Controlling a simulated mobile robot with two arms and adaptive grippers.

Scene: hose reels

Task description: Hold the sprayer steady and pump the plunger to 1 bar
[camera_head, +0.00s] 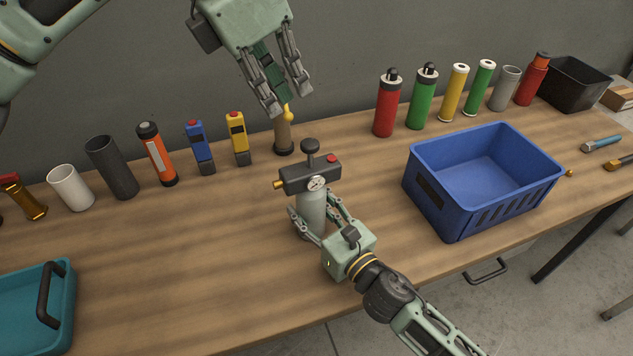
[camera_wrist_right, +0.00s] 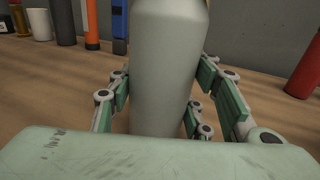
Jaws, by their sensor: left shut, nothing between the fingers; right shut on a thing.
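The sprayer (camera_head: 312,211) stands upright on the wooden workbench, with a pale grey-green bottle and a dark pump head. Its black plunger knob (camera_head: 310,146) stands up above the head on a short stem. A round gauge (camera_head: 316,183) faces the camera; its reading is too small to tell. My right gripper (camera_head: 318,222) is shut around the bottle, one finger on each side. The bottle (camera_wrist_right: 167,65) fills the middle of the right wrist view between the fingers. My left gripper (camera_head: 290,104) is shut and empty, above and a little left of the plunger knob, not touching it.
A blue crate (camera_head: 450,215) stands right of the sprayer. Several bottles, cups and tools line the back edge, including a brown bottle with a yellow top (camera_head: 283,135) behind the sprayer. A teal tray (camera_head: 62,315) is at front left.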

